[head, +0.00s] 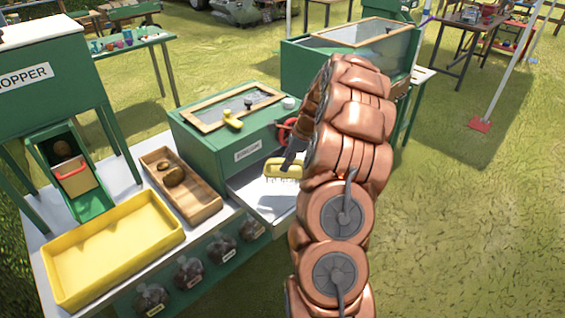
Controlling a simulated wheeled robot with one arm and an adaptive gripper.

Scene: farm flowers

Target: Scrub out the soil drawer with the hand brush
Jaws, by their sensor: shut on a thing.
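The hand brush (283,168), a yellow block, is held by my dark gripper (289,158) in front of the green box. What looks like the soil drawer (262,196) is a pale, open tray at the foot of that box, below the brush. My arm covers its right side. Whether the bristles touch the drawer floor cannot be told. Soil in the drawer is not clear at this size.
The green box (196,151) has a framed window and a red ring (286,130) on its front. A wooden tray (205,205) with brown lumps and a yellow tray (113,285) stand left. A hopper (47,92) stands farther left. Open grass lies right.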

